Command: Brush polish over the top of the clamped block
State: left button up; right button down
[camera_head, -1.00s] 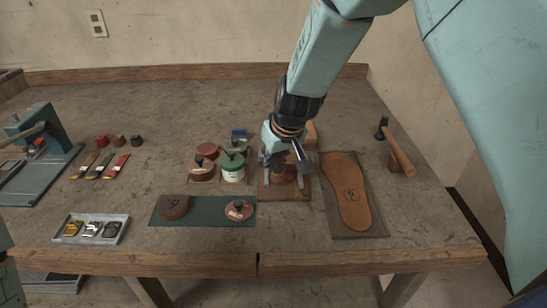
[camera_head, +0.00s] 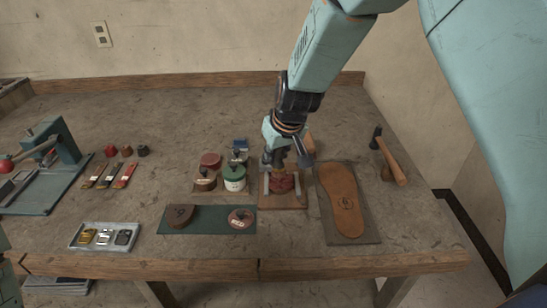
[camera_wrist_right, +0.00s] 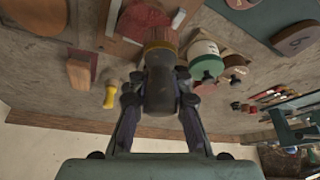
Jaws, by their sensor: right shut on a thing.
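My right gripper (camera_head: 281,160) is shut on a brush with a dark handle (camera_wrist_right: 160,90) and a brown-yellow head (camera_wrist_right: 160,40). The brush points down over the clamped reddish block (camera_head: 282,187), which also shows behind the brush head in the right wrist view (camera_wrist_right: 146,18). The block sits between grey clamp bars on a wooden base (camera_head: 284,203). The brush end is at the block's top; whether it touches is hard to tell. An open green-and-white polish tin (camera_head: 235,184) stands just left of the clamp. My left gripper is not in view.
A tan sole (camera_head: 343,203) on a mat lies right of the clamp, with a hammer (camera_head: 390,160) beyond. A green mat (camera_head: 212,226) holds a brown heel and a round red-brown piece. A metal tray (camera_head: 77,239) lies left. Bare bench lies behind.

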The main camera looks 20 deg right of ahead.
notch_tip(320, 180, up, 2)
jog(key=shift+a+r+p, duration=0.15)
jog(key=shift+r+p, duration=0.05)
jog(key=shift+p, duration=0.55)
jog(key=shift+s+a, duration=0.1)
